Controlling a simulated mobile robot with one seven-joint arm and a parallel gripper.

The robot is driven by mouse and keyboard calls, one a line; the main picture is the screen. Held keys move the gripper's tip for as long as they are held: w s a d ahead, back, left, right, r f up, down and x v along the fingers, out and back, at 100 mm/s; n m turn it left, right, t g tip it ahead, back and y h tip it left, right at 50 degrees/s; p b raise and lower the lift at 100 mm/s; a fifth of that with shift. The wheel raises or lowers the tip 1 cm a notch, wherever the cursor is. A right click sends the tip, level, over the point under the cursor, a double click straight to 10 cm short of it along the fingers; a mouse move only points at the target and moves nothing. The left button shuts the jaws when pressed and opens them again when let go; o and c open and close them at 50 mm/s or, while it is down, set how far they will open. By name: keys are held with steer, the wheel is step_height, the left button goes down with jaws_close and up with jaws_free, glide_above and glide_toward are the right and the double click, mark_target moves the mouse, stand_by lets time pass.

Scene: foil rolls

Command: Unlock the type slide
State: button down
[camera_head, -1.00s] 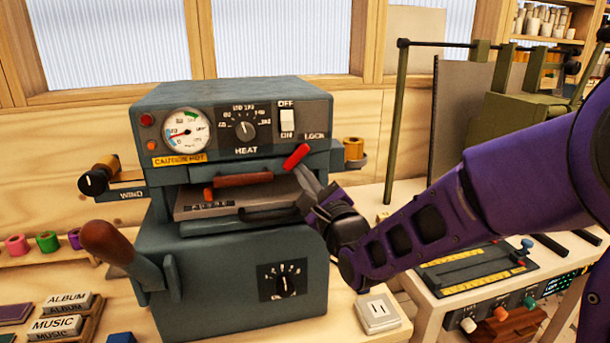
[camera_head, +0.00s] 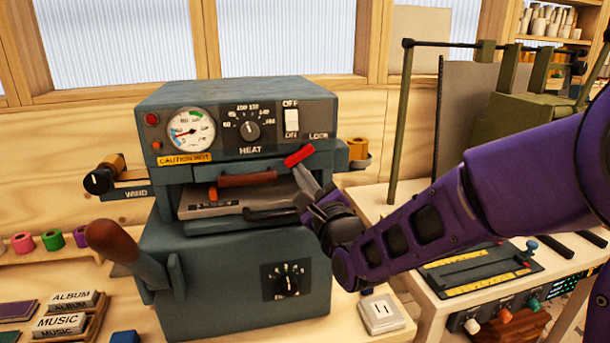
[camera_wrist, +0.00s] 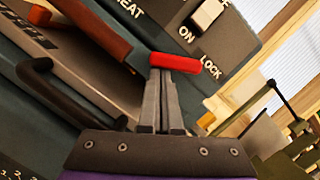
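The red lock handle (camera_head: 299,155) sits at the right of the grey-green machine's front, just left of and below the LOCK label. In the wrist view the red handle (camera_wrist: 175,63) lies across the tips of my gripper. My gripper (camera_head: 310,179) reaches in from the right. Its grey fingers (camera_wrist: 161,80) are close together and appear shut on the handle, though their tips are partly hidden by it. The type slide (camera_head: 220,205) is a flat grey plate in the machine's opening, with a dark pull handle (camera_head: 270,214) at its front.
A brown bar (camera_head: 248,180) crosses the opening. A wooden-knobbed lever (camera_head: 110,238) sticks out at the machine's left. A light switch box (camera_head: 382,314) stands at the lower right. A side table (camera_head: 440,300) with a green press is at the right.

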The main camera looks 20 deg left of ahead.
steer(key=shift+s+a+r, duration=0.3)
steer(key=shift+a+r, duration=0.1)
steer(key=shift+a, duration=0.1)
steer(key=shift+f, duration=0.15)
